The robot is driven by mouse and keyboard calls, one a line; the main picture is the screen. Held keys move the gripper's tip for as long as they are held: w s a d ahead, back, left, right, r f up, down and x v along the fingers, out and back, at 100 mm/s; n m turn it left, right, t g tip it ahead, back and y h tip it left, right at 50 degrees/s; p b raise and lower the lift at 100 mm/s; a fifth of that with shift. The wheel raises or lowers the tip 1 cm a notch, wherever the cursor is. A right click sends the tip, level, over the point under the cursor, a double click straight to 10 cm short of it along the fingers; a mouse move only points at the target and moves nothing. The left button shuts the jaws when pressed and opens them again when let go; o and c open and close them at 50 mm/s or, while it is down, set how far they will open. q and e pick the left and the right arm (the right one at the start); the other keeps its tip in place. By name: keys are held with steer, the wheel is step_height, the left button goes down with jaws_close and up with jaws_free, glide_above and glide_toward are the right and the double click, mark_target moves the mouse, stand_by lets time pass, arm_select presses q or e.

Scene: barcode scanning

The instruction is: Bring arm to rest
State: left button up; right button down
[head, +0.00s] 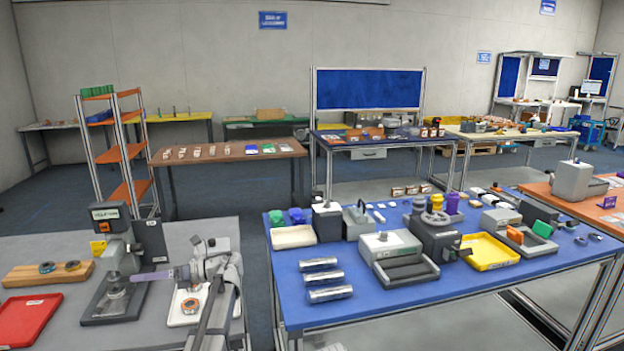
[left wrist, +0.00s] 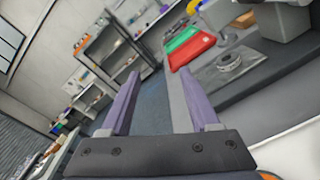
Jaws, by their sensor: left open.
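My left gripper (head: 140,277) is at the left grey table in the head view, its purple fingers pointing left. In the left wrist view my left gripper (left wrist: 159,75) has its two purple fingers wide apart with nothing between them. In the head view the fingers are close to a grey bench device (head: 115,258) with a dark base; whether they touch it I cannot tell. My right gripper is not in view.
The grey table also holds a red tray (head: 28,318), a wooden board (head: 20,276) with rings, and a white plate (head: 180,318) close to my arm. A blue table (head: 375,310) with devices, metal cylinders and a yellow tray (head: 489,252) stands to the right.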

arm_select(q)
steer(key=s+d+f+n+h, duration=0.1)
steer(key=d+f, duration=0.1)
steer(key=s+d+f+n+t+h, duration=0.1)
steer(key=d+f, duration=0.1)
steer(key=s+d+f+n+t+h+p, duration=0.1)
steer(key=d+f, duration=0.1)
steer(key=d, duration=0.1)
steer(key=shift+s+d+f+n, duration=0.1)
steer(key=shift+s+f+n, duration=0.05)
steer(key=shift+s+n, duration=0.2)
steer(key=s+d+f+n+h+p, duration=0.1)
steer(key=s+d+f+n+h, duration=0.2)
steer(key=s+d, duration=0.4)
steer(key=s+d+f+n+t+h+p, duration=0.1)
steer(key=s+d+f+n+h, duration=0.3)
steer(key=d, duration=0.9)
steer(key=s+d+f+n+h+p, duration=0.1)
steer(key=s+d+f+n+h, duration=0.3)
steer(key=s+d, duration=0.5)
steer(key=n+h, duration=0.2)
steer(key=n, duration=0.1)
steer(key=shift+s+d+n+t, duration=0.3)
steer(key=shift+d+n+t, duration=0.05)
steer(key=shift+d+t, duration=0.05)
